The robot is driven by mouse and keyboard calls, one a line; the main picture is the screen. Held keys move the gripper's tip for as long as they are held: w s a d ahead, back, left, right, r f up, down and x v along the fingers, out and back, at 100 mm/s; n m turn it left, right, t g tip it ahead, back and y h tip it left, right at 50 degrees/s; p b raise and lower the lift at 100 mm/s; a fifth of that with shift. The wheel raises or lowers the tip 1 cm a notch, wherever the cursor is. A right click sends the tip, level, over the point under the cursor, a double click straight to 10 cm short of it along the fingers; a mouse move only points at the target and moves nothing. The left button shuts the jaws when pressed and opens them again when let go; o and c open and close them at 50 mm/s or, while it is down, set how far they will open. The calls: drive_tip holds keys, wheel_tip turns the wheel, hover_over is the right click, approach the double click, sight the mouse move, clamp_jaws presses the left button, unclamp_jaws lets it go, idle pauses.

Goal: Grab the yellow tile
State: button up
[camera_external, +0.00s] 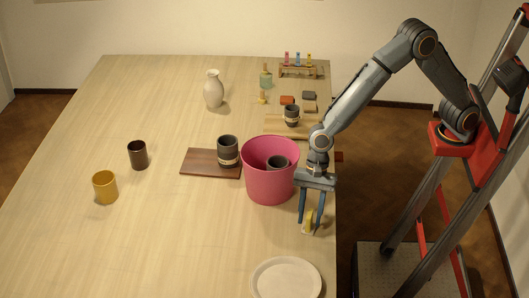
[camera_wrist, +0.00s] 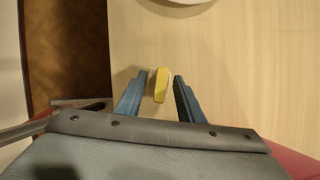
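The yellow tile (camera_wrist: 160,85) stands between the two blue fingers in the wrist view, with a gap on each side. In the external view the yellow tile (camera_external: 309,221) is near the table's right edge, partly behind a finger. My gripper (camera_external: 310,225) points down at it with the fingers apart. In the wrist view my gripper (camera_wrist: 160,81) is open, and neither finger visibly touches the tile. I cannot tell exactly how far the fingertips are above the table.
A pink bucket (camera_external: 269,185) with a dark cup (camera_external: 278,163) inside stands just left of my gripper. A pale plate (camera_external: 286,279) lies toward the front; its rim shows in the wrist view (camera_wrist: 178,2). A dark mug (camera_external: 228,151) stands on a brown board (camera_external: 198,163). The front left is clear.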

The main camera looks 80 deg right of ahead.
drive_tip(key=shift+a+f, duration=0.15)
drive_tip(key=shift+f, duration=0.2)
clamp_jaws()
